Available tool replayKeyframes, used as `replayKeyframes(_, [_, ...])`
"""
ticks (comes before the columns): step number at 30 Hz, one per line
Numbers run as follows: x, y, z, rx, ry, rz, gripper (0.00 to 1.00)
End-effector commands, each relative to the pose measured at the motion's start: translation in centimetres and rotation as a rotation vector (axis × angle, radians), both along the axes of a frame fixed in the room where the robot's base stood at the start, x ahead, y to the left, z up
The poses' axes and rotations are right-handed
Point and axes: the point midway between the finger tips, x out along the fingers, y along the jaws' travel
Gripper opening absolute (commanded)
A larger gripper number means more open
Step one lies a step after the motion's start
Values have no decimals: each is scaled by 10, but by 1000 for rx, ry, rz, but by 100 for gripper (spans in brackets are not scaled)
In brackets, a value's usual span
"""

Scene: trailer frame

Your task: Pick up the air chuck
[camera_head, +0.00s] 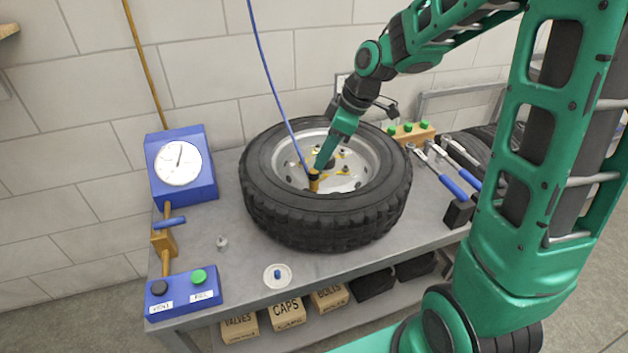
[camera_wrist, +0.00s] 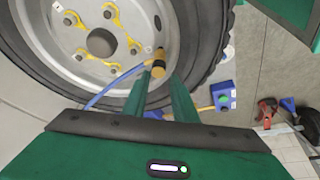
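The air chuck (camera_head: 314,182) is a small brass piece with a dark collar, standing at the near side of the wheel's (camera_head: 262,205) silver rim. The blue hose (camera_head: 268,68) runs up from it. In the wrist view the air chuck (camera_wrist: 158,67) shows at the far end of the gap between my fingers, with the hose (camera_wrist: 112,82) trailing left. My gripper (camera_head: 319,165) points down into the rim from above, its tips at the chuck. In the wrist view my gripper (camera_wrist: 160,80) has its fingers apart. I cannot tell whether either finger touches the chuck.
A blue gauge box (camera_head: 203,178) and a blue two-button box (camera_head: 182,296) stand at the bench's left. A small white dish (camera_head: 287,282) lies in front of the tyre. Wrenches (camera_head: 440,172) and a wooden block with green caps (camera_head: 420,139) lie to the right.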

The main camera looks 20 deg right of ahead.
Motion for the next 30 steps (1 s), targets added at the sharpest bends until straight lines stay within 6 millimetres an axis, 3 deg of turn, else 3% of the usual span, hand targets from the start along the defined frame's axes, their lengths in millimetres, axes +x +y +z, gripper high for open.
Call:
replayKeyframes(8, [4, 3, -20, 0, 2, -8, 25])
replayKeyframes(18, [16, 17, -58, 0, 4, -10, 25])
replayKeyframes(28, [17, 19, -63, -1, 0, -10, 25])
replayKeyframes(30, [17, 19, -63, -1, 1, -11, 9])
